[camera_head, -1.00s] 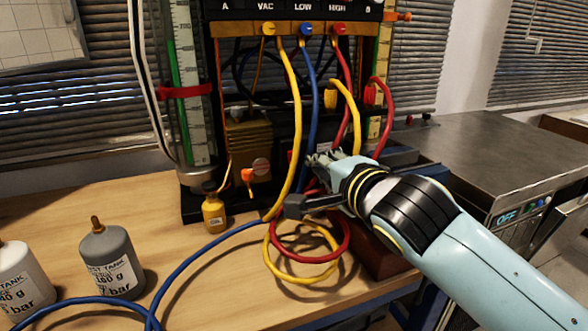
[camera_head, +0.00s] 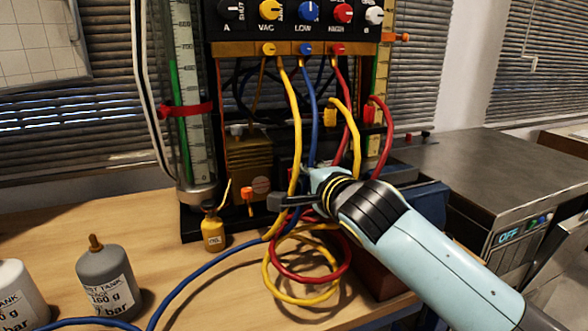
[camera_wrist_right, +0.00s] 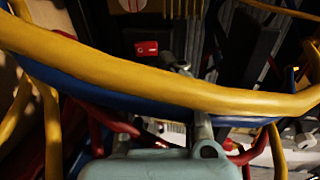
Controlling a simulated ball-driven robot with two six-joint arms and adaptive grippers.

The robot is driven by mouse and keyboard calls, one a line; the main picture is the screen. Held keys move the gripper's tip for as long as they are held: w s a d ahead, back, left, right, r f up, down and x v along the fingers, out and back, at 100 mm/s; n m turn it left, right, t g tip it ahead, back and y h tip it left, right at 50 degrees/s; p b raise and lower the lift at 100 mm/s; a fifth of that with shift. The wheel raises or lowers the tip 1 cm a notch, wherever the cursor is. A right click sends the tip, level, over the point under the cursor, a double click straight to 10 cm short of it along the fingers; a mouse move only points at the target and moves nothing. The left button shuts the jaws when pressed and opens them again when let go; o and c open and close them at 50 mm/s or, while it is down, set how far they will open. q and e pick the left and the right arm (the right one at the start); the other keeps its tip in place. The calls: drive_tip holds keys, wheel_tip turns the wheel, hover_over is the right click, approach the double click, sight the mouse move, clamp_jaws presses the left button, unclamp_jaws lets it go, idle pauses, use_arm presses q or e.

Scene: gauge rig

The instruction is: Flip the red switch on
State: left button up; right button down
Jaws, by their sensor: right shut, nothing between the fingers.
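The red switch (camera_wrist_right: 146,48) is a small red rocker with white marks, in the upper middle of the right wrist view, just above the thick yellow hose. My right gripper (camera_head: 312,178) is at the lower front of the rig, among the hoses. In the right wrist view its shut, empty fingers (camera_wrist_right: 182,68) reach behind the yellow hose, their tips right of and a little below the switch, apart from it in the picture. My left gripper is not in view.
Yellow (camera_head: 297,130), blue (camera_head: 312,110) and red (camera_head: 385,130) hoses hang in front of the rig and coil on the table. A small yellow bottle (camera_head: 213,232) and a grey tank (camera_head: 105,280) stand left. A metal-topped unit (camera_head: 470,165) stands right.

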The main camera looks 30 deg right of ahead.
sight(289, 167)
drive_tip(key=x, duration=0.6)
drive_tip(key=shift+w+f, duration=0.1)
drive_tip(key=shift+w, duration=0.15)
drive_tip(key=shift+w+d+r+g+p, duration=0.1)
drive_tip(key=shift+w+r+g+p, duration=0.2)
drive_tip(key=shift+p, duration=0.9)
drive_tip(key=shift+w+p, duration=0.1)
drive_tip(key=shift+p, duration=0.25)
drive_tip(key=shift+f, duration=0.25)
drive_tip(key=shift+b, duration=0.3)
drive_tip(key=v, duration=0.8)
drive_tip(key=shift+r, duration=0.2)
